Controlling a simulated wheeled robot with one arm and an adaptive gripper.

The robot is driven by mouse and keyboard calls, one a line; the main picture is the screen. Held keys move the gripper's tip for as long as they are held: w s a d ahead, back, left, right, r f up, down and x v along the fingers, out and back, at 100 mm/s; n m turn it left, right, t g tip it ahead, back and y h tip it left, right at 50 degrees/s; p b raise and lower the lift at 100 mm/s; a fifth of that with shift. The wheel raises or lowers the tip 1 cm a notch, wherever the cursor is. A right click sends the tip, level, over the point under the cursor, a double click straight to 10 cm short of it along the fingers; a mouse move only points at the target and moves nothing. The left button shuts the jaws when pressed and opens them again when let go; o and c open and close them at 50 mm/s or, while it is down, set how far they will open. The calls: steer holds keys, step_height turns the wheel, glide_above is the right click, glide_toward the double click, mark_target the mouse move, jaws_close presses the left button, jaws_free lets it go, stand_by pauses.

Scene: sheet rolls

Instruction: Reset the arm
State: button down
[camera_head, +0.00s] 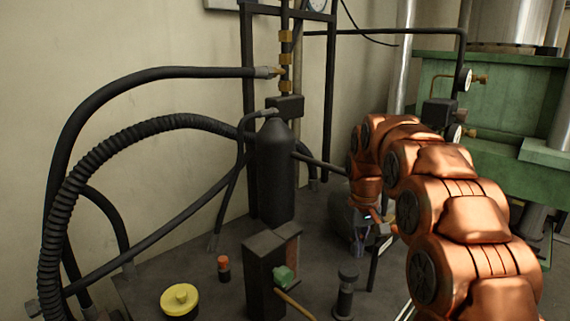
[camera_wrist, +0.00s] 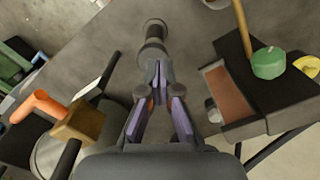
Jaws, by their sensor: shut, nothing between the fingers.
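My arm, copper-coloured, reaches in from the right of the head view. My gripper (camera_wrist: 158,75) shows in the wrist view with its purple-grey fingers closed together and nothing between them. In the head view it is small and partly hidden near my arm's far end (camera_head: 362,240). In the wrist view the fingertips point towards a dark round post (camera_wrist: 154,35) on the grey floor plate. I cannot tell the exact gap between the fingers and the post.
Green machinery (camera_head: 500,110) stands behind my arm.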

steer(key=s+f+m, duration=0.1)
steer(key=s+f, duration=0.1)
steer(key=s, duration=1.8)
steer(key=s+f+m+g, duration=0.1)
steer(key=s+f, duration=0.2)
steer(key=s, duration=1.7)
steer(key=shift+d+f+m+g, duration=0.2)
steer(key=shift+f+m+g, duration=0.1)
steer(key=shift+m, duration=0.1)
steer(key=c, duration=1.8)
jaws_free()
steer(key=shift+c, duration=0.2)
